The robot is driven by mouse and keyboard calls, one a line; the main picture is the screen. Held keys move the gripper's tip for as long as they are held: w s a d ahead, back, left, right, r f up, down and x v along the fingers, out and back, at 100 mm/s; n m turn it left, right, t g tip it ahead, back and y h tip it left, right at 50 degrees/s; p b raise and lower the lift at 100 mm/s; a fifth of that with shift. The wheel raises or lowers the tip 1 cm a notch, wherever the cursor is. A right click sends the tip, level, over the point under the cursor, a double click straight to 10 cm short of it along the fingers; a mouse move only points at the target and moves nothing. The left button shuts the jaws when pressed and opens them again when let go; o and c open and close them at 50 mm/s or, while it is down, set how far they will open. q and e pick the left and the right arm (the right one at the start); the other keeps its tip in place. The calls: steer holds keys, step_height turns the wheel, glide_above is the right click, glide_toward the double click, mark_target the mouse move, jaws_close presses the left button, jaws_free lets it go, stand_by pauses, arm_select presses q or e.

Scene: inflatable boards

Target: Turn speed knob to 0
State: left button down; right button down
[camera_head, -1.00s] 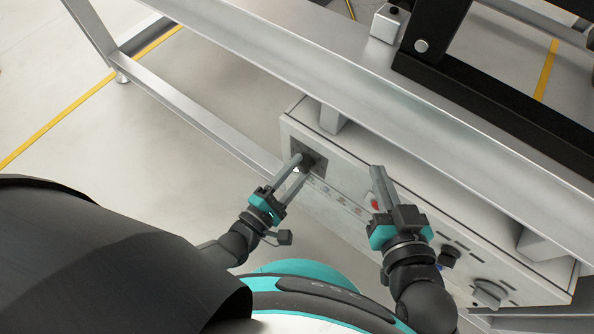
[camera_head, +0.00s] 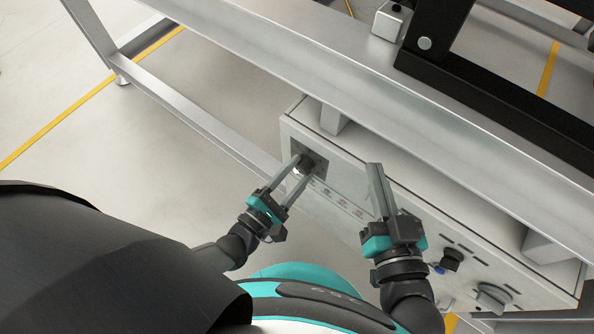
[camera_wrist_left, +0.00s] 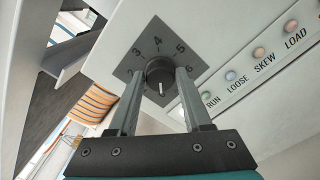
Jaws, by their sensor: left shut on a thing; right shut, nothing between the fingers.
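My left gripper (camera_wrist_left: 160,80) is shut on the knob, one finger on each side. In the head view, my left gripper (camera_head: 304,167) reaches the dial plate (camera_head: 318,157) at the panel's left end. My right gripper (camera_head: 376,166) is shut and empty in front of the panel's middle.
The light control box (camera_head: 345,185) hangs under a metal frame beam (camera_head: 350,75). RUN, LOOSE, SKEW and LOAD lights (camera_wrist_left: 231,76) sit beside the dial. A dark knob (camera_head: 452,258) and a larger grey knob (camera_head: 492,297) are at the right of the panel.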

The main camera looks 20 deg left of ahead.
mark_target(396, 191)
arm_select(q)
steer(key=shift+c, duration=1.7)
jaws_free()
steer(key=shift+s, duration=0.15)
arm_select(e)
steer(key=d+f+g+p, duration=0.1)
steer(key=d+g+h+p, duration=0.1)
steer(key=g, duration=0.1)
steer(key=d+f+g+h, duration=0.1)
steer(key=d, duration=0.1)
steer(key=shift+w+f+n+g+p, duration=0.1)
steer(key=shift+f+n+g+p, duration=0.2)
steer(key=shift+g+p, duration=0.1)
arm_select(q)
steer(key=v, duration=1.5)
steer(key=shift+s+a, duration=0.1)
arm_select(e)
steer(key=shift+a, duration=0.1)
